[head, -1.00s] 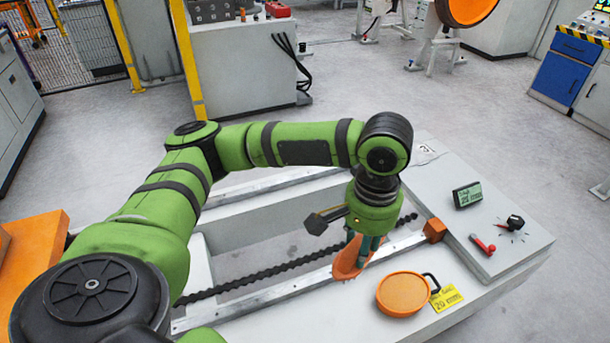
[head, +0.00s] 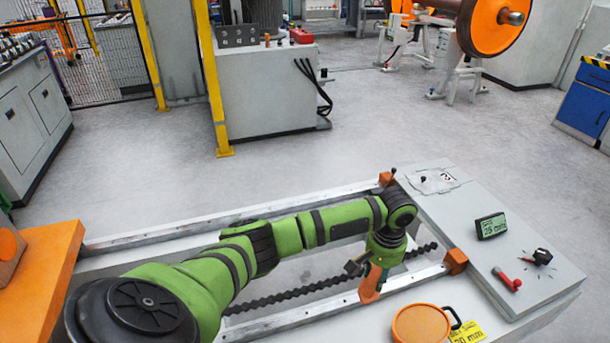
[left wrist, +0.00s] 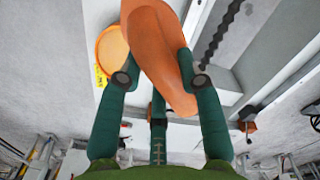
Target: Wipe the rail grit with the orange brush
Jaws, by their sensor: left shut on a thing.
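The orange brush (head: 371,284) is in my left gripper (head: 376,268), over the near rail (head: 318,306) in the head view. In the left wrist view the brush (left wrist: 160,45) lies between the green fingers of my left gripper (left wrist: 160,80), which are shut on it. The brush's bristles are hidden in both views, so I cannot tell whether it touches the rail. I cannot make out any grit on the rail. My right gripper is not in view.
A round orange lid-like disc (head: 421,324) and a yellow label (head: 467,333) lie near the rail's right end. An orange block (head: 456,261) caps that end. A grey panel with a display (head: 491,226), red lever (head: 507,281) and black knob (head: 541,257) stands right. A dark chain (head: 290,291) runs between the rails.

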